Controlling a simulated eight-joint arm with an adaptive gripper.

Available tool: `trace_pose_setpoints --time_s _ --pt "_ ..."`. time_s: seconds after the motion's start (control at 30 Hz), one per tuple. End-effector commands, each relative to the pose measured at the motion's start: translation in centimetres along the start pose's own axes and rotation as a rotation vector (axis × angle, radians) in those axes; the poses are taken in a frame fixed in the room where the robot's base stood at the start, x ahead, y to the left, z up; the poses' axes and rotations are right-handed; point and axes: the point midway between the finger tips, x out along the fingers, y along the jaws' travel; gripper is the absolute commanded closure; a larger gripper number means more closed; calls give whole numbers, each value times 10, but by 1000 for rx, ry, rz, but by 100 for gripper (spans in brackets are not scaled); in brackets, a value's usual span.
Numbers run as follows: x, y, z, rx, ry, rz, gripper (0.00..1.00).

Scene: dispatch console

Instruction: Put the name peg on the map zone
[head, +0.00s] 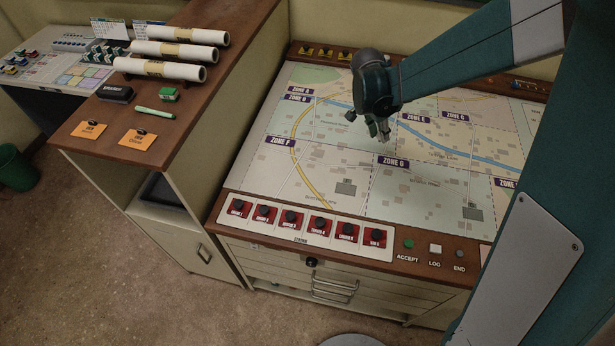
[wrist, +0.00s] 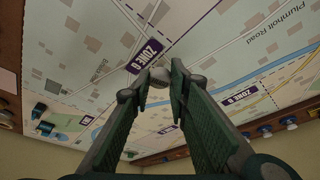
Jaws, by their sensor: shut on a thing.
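The sloped map (head: 330,165) shows purple zone labels, including ZONE E, ZONE F and ZONE G (head: 394,162). My gripper (head: 382,135) is over the middle of the map, above and left of the ZONE G label. In the wrist view my fingertips (wrist: 161,82) are shut on a small pale grey round piece, likely the name peg (wrist: 160,75). Its lower part and any name on it cannot be read. A purple zone label (wrist: 147,55) lies beside the fingertips in that view. Whether the peg touches the map cannot be told.
A strip of red squares with black knobs (head: 291,219) lies along the map's front edge, with ACCEPT (head: 408,244), LOG and END buttons to its right. Yellow pieces (head: 318,52) line the back edge. Rolled papers (head: 160,68) and orange cards (head: 138,139) lie on the left counter.

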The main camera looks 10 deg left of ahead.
Motion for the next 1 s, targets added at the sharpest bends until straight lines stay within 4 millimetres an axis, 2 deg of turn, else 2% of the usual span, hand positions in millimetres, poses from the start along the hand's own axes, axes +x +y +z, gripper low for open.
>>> trace_pose_setpoints --time_s 0.03,0.5,1.0 --pt "-5 -6 12 -9 1 -3 88" --pt "-44 -42 113 -55 9 -20 88" --pt "-88 -61 224 -104 25 -41 88"
